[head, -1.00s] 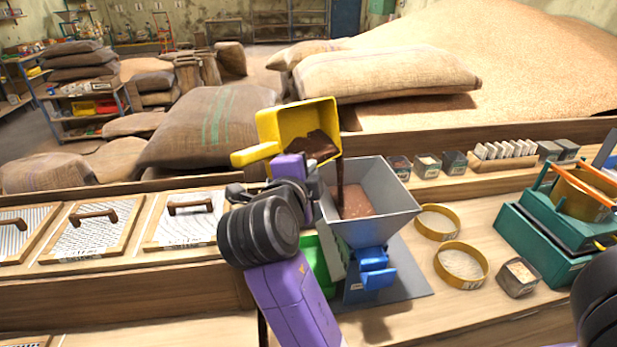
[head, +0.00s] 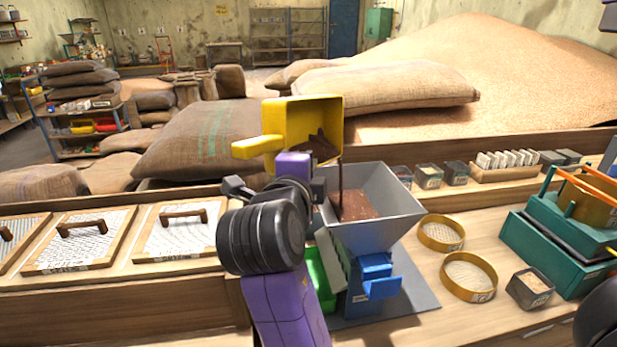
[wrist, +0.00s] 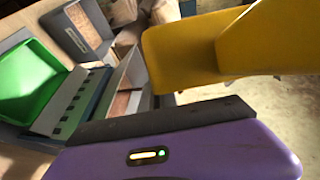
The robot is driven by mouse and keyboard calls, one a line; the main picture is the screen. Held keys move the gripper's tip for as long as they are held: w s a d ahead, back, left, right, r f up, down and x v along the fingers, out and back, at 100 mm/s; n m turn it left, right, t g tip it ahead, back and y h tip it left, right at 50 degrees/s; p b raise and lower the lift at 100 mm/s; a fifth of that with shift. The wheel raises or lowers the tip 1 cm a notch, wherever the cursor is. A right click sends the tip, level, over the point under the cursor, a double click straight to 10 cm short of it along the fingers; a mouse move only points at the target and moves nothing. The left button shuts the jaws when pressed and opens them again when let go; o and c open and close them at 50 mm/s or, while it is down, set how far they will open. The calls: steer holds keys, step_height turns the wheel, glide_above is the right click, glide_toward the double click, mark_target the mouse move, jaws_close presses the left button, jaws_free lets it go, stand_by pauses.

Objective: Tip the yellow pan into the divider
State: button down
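The yellow pan (head: 302,110) is tipped above the grey hopper of the divider (head: 398,206), its open side facing me and down to the right. Dark brown grain runs from its lower corner in a thin stream into the hopper, where reddish-brown grain lies. My gripper (head: 294,166) is shut on the pan, just below it; the grip point itself is hidden. In the wrist view the pan (wrist: 190,52) fills the upper right, and a green tray (wrist: 30,82) shows beside the slotted divider. In the head view the green tray (head: 319,280) is partly behind my arm.
Two round yellow sieves (head: 468,277) and a small grain box (head: 530,288) stand right of the divider. A teal machine (head: 560,255) is at the far right. Framed screens with handles (head: 180,232) lie at left. Sacks (head: 200,140) and a grain heap are behind.

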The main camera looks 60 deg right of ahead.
steer(key=shift+s+m+t+h+b, duration=0.2)
steer(key=shift+m+b, duration=0.4)
steer(key=shift+b, duration=1.4)
steer(key=shift+s+m+t+h+b, duration=0.1)
steer(key=shift+m+t+h+b, duration=0.35)
steer(key=shift+b, duration=1.5)
